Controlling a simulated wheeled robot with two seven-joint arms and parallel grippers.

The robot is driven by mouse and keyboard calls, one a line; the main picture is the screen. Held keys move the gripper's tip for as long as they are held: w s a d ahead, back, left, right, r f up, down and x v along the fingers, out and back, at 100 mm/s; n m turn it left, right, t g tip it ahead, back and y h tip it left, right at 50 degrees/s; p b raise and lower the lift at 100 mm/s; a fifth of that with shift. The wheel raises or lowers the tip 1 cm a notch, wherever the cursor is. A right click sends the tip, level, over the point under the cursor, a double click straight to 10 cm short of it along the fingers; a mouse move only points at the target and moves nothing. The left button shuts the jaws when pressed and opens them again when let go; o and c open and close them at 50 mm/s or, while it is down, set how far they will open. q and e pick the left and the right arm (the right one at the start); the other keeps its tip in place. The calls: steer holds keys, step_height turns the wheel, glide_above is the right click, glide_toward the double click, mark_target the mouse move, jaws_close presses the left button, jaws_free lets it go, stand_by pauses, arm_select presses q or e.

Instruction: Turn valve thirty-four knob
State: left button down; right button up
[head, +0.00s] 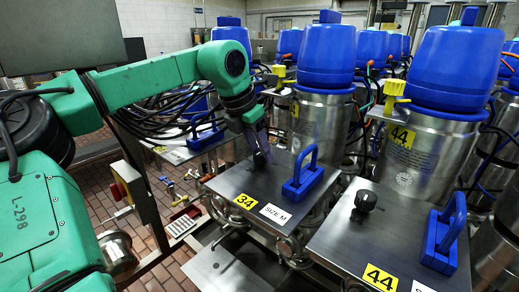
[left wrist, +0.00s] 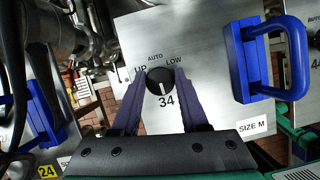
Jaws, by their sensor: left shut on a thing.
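The valve thirty-four knob (left wrist: 160,80) is round and black with a white mark, on a steel plate with UP, AUTO and LOW around it and 34 below. The white mark lies on the side toward the 34. My left gripper (head: 262,157) reaches down to the plate (head: 240,190) with the yellow 34 label, and it hides the knob in the head view. In the left wrist view its two purple fingers (left wrist: 160,74) stand on either side of the knob, shut on it. My right gripper is not in view.
A blue handle (head: 302,175) stands on the same plate, right of the gripper. The plate marked 44 (head: 330,235), with its own black knob (head: 366,200) and blue handle (head: 444,235), is to the right. Blue-topped steel cylinders (head: 325,60) rise behind.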

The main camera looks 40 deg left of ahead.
arm_select(q)
steer(key=n+y+b, duration=0.1)
steer(key=n, duration=0.1)
steer(key=shift+n, duration=0.3)
steer(key=n+y+b, duration=0.1)
steer(key=n, duration=0.2)
steer(key=shift+n, duration=0.3)
steer(key=shift+n+g+y, duration=0.3)
steer(key=shift+n+y, duration=0.3)
steer(key=shift+n, duration=0.3)
steer(key=shift+w+d+n, duration=0.1)
steer(key=shift+n, duration=0.9)
steer(key=n+g+y, duration=0.1)
steer(key=n, duration=0.2)
steer(key=shift+r+g+p, duration=0.15)
steer(key=shift+g+p, duration=0.15)
steer(key=shift+p, duration=0.05)
steer(key=n+g+p, duration=0.1)
steer(key=n, duration=0.2)
steer(key=n+g+y+p, duration=0.1)
steer(key=n, duration=0.2)
steer(key=shift+p, duration=0.3)
steer(key=shift+c, duration=2.1)
jaws_free()
